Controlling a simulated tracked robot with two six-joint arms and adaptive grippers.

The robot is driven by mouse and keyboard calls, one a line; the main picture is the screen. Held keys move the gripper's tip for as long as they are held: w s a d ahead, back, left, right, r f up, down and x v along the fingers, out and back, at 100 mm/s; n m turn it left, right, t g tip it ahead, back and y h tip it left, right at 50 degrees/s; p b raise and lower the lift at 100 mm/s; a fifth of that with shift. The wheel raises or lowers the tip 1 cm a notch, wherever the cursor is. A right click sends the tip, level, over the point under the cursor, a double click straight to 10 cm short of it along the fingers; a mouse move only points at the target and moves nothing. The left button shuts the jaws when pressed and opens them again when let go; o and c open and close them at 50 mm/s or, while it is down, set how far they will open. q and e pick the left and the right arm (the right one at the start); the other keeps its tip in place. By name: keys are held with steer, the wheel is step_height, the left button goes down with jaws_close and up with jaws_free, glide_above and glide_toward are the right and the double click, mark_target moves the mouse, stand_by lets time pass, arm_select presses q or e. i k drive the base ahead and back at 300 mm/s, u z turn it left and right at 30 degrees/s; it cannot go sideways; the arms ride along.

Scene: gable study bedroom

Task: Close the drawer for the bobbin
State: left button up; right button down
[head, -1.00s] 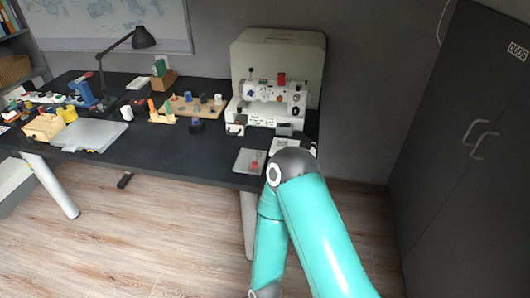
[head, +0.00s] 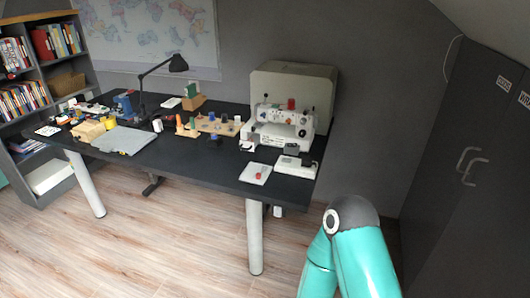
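A white sewing machine (head: 284,128) stands at the right end of the dark desk, with a red spool on top and small coloured parts on its body. A low white box with a dark block on it (head: 293,166) sits in front of it. A flat pale tray (head: 255,174) with a small red item lies to its left. I cannot make out which part is the bobbin drawer, or whether it is open. One teal arm of mine shows at the lower right, apart from the desk; its gripper is out of view. My other gripper is also not in view.
The desk (head: 225,172) also holds a lamp (head: 160,75), a grey mat (head: 124,140) and a wooden spool rack (head: 218,125). A beige machine case (head: 293,84) stands behind the sewing machine. A dark wardrobe (head: 468,150) is at right. The floor in front is clear.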

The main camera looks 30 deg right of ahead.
mark_target(248, 147)
steer(key=z, duration=0.4)
steer(key=i, duration=0.95)
